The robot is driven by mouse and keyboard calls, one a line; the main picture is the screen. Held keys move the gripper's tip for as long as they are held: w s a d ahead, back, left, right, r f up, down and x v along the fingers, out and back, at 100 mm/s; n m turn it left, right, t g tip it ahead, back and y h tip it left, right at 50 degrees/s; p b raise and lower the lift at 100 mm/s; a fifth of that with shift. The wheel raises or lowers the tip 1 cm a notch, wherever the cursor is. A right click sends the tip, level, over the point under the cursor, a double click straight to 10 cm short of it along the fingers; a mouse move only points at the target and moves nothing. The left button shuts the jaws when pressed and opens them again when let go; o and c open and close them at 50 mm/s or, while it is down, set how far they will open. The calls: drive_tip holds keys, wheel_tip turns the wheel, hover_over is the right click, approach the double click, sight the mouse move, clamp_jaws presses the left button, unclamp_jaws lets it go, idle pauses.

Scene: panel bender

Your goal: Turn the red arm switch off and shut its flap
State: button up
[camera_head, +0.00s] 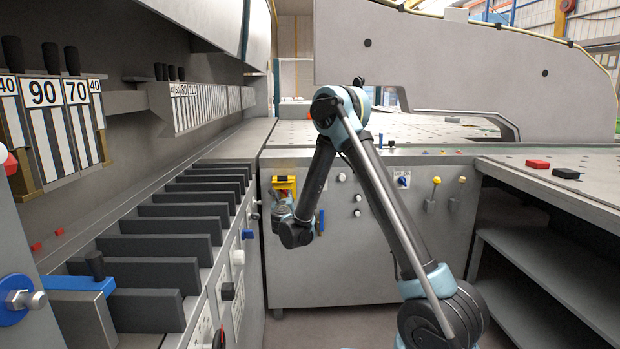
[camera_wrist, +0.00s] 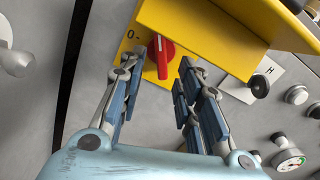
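The red arm switch (camera_wrist: 160,56) sits on a yellow panel (camera_wrist: 134,42) on the grey machine front. A "0" mark is printed to its left, and its red handle points downward in the wrist view. The yellow flap (camera_wrist: 225,22) stands out from the panel, raised and open, at the top right of the wrist view. My gripper (camera_wrist: 158,66) is open, with one finger on each side of the red handle and gaps left between. In the head view the yellow switch housing (camera_head: 285,182) is small, and my gripper (camera_head: 281,207) is just below it, partly hidden by my wrist.
A black knob (camera_wrist: 259,86), white buttons (camera_wrist: 296,95) and a gauge (camera_wrist: 288,160) lie right of the switch. A white knob (camera_wrist: 16,62) is at the left. In the head view a slotted rack (camera_head: 180,225) stands left of my arm, and a worktable (camera_head: 590,185) stands right.

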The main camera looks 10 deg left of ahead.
drive_tip(key=s+d, duration=0.2)
drive_tip(key=s, duration=1)
drive_tip(key=d+r+n+y, duration=0.4)
drive_tip(key=r+n, duration=0.5)
drive_tip(key=r, duration=0.3)
drive_tip(key=s+d+r+n+g+y, duration=0.2)
drive_tip(key=s+d+r+n+g, duration=0.1)
drive_tip(key=d+n, duration=0.4)
drive_tip(key=shift+s+d+r+n+g+y, duration=0.35)
drive_tip(key=shift+s+n+g, duration=0.4)
drive_tip(key=shift+n, duration=0.85)
drive_tip(key=shift+s+f, duration=0.1)
drive_tip(key=shift+s, duration=0.05)
drive_tip(key=shift+a, duration=0.15)
